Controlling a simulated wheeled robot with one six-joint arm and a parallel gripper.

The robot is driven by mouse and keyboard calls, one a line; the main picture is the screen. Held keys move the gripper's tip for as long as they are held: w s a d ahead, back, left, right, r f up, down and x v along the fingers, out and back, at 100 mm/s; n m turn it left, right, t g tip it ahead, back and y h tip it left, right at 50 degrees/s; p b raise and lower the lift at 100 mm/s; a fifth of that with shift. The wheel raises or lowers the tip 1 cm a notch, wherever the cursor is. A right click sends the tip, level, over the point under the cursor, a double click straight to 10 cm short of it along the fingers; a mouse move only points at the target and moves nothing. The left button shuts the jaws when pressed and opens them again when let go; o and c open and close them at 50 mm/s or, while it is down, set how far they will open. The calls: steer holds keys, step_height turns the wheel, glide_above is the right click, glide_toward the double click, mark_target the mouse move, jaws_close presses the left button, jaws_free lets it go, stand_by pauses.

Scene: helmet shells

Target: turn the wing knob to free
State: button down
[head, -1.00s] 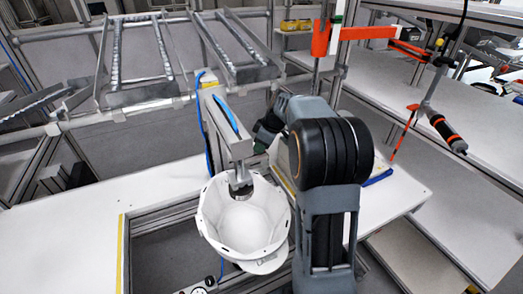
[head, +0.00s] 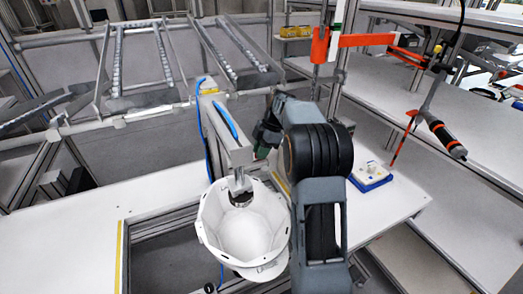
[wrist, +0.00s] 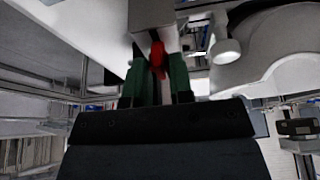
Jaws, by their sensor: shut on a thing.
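The red wing knob (wrist: 158,58) shows in the wrist view, on the end of a grey metal block (wrist: 154,22). My gripper (wrist: 160,80) has its green fingers on both sides of the knob and is shut on it. In the head view my gripper (head: 265,140) is beside the grey fixture arm (head: 226,135), mostly hidden behind my own arm; the knob cannot be seen there. A white helmet shell (head: 245,230) sits open side up under the fixture head (head: 240,186). The knob's turn angle is hard to tell.
A blue-edged tray (head: 371,178) with small white parts lies on the white bench to the right. An orange-and-black tool (head: 445,137) hangs further right. Metal roller racks (head: 140,70) stand behind. The white table at left (head: 60,230) is clear.

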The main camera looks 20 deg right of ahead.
steer(key=shift+n, duration=0.3)
steer(key=c, duration=1)
jaws_free()
steer(key=shift+c, duration=0.2)
steer(key=p+v, duration=0.2)
steer(key=v, duration=1.1)
steer(key=shift+w+r, duration=0.15)
steer(key=shift+r, duration=0.2)
steer(key=shift+d, duration=0.1)
